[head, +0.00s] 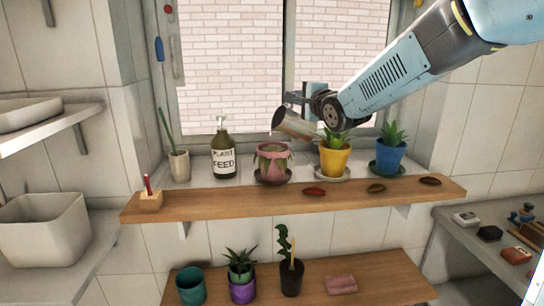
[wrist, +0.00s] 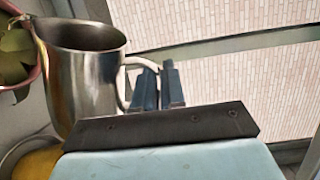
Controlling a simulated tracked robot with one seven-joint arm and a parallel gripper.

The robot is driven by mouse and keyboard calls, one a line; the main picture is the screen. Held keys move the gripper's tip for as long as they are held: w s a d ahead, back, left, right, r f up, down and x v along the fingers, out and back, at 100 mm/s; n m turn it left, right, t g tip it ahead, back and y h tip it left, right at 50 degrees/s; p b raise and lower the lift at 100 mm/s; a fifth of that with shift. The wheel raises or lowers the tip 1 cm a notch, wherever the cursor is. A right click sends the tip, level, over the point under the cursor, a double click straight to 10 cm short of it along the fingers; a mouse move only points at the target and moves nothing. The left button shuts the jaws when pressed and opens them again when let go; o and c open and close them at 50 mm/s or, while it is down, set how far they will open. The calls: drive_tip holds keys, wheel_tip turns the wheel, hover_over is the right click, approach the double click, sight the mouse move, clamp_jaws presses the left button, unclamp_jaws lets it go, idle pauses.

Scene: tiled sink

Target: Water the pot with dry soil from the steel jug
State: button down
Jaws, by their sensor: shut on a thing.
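The steel jug (head: 299,126) is tilted, its mouth down to the left, above and between the pink pot and the yellow pot. My gripper (head: 315,98) is shut on the jug's handle; it also shows in the wrist view (wrist: 160,88), beside the steel jug (wrist: 88,85). The pink pot (head: 272,165) holds a drooping plant and stands on a dark saucer, just below and left of the jug's mouth. The yellow pot (head: 334,161) and the blue pot (head: 388,158) hold upright green plants. I cannot clearly see the soil or any water stream.
A wooden shelf (head: 230,204) runs in front, with several leaf-like pieces. The window (head: 230,70) is close behind the jug.

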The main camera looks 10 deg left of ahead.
drive_tip(key=shift+w+d, duration=0.1)
idle(0.4)
drive_tip(key=shift+w+d+p, duration=0.25)
drive_tip(key=shift+d+p, duration=0.1)
drive_tip(key=shift+d, duration=0.1)
drive_tip(key=shift+w+d+n, duration=0.1)
drive_tip(key=shift+d+n, duration=0.05)
drive_tip(key=shift+n, duration=0.15)
idle(0.3)
